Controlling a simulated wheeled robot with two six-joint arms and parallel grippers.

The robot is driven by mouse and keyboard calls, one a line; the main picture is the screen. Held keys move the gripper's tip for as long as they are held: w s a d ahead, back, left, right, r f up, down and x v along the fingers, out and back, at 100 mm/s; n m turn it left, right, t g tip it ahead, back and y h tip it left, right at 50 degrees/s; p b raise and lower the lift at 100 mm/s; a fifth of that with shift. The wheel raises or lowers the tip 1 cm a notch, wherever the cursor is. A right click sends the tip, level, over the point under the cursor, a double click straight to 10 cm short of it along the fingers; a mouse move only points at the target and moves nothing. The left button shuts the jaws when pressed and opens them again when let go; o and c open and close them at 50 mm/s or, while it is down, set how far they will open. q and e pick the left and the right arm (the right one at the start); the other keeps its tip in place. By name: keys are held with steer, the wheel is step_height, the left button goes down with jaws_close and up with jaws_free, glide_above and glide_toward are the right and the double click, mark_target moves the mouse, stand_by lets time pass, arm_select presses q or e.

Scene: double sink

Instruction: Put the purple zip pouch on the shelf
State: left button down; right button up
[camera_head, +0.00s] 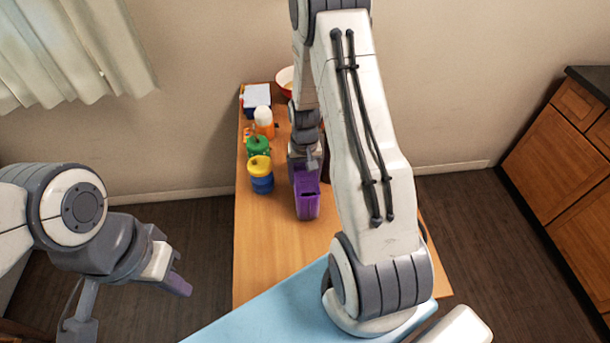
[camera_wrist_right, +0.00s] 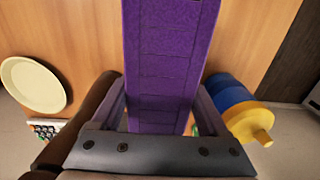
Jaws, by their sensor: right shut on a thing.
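The purple zip pouch (camera_head: 307,198) stands upright over the wooden table in the head view, between the jaws of my right gripper (camera_head: 304,163). In the right wrist view the pouch (camera_wrist_right: 166,60) runs up the middle of the picture, and the right gripper (camera_wrist_right: 160,115) is shut on it. I cannot tell whether its lower end touches the table. My left gripper (camera_head: 177,272) is at the lower left, away from the table, with its fingers apart and empty. I cannot make out a shelf for certain in either view.
On the wooden table (camera_head: 262,225), a blue jar with a yellow lid (camera_head: 261,178) stands left of the pouch. Behind it are a green-lidded jar (camera_head: 258,146), an orange bottle (camera_head: 264,125) and a bowl (camera_head: 286,80). The table's left front is clear. Wooden cabinets (camera_head: 565,150) stand right.

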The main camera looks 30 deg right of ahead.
steer(key=shift+f, duration=0.5)
steer(key=shift+f, duration=0.1)
steer(key=o, duration=1)
steer(key=shift+s+f, duration=0.1)
steer(key=o, duration=0.3)
